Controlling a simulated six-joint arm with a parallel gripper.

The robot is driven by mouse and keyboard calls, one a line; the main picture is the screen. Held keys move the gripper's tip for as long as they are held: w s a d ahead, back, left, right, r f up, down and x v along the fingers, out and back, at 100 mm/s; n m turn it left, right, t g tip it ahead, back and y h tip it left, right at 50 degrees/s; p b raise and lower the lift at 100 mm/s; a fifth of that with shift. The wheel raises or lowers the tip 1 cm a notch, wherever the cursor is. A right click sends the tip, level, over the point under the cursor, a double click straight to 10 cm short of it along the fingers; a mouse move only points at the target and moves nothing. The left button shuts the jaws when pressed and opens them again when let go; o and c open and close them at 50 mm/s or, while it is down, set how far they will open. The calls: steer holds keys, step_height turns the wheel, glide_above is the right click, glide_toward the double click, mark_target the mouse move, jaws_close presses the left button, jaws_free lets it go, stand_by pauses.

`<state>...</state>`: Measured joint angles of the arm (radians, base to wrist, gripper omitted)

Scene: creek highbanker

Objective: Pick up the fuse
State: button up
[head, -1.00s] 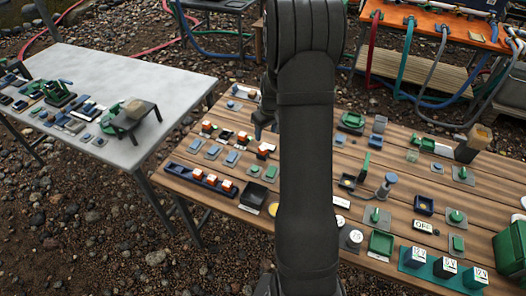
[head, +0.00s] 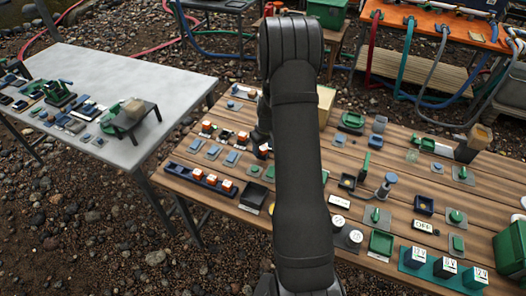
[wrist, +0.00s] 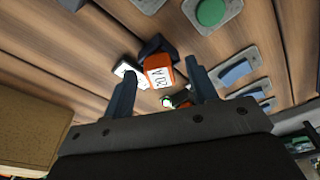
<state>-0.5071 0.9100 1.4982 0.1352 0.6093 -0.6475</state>
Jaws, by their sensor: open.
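In the wrist view an orange fuse (wrist: 160,72) marked "20A" stands by a dark block. It lies between the fingertips of my gripper (wrist: 160,68), which is open with a finger on either side; contact cannot be told. In the head view several orange-and-white fuses stand on the wooden table; one (head: 264,150) is partly hidden by my arm, beside my gripper (head: 262,138). Others stand further left (head: 207,127) and in a dark blue rack (head: 212,181).
A white tag (wrist: 132,72) lies beside the fuse. Blue switches on grey plates (wrist: 237,70) and a green button (wrist: 209,10) are close by. Many small parts crowd the wooden table (head: 420,172). A grey metal table (head: 188,80) stands at left.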

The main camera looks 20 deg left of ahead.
steer(key=shift+c, duration=0.4)
steer(key=c, duration=1.1)
steer(key=shift+o, duration=0.2)
steer(key=shift+r, duration=0.1)
steer(key=shift+r, duration=0.45)
steer(key=r, duration=0.2)
steer(key=d+r, duration=0.1)
steer(key=shift+r, duration=0.4)
steer(key=d+r, duration=0.6)
steer(key=d, duration=0.4)
steer(key=shift+s+d, duration=0.15)
steer(key=shift+d, duration=0.2)
steer(key=shift+r, duration=0.1)
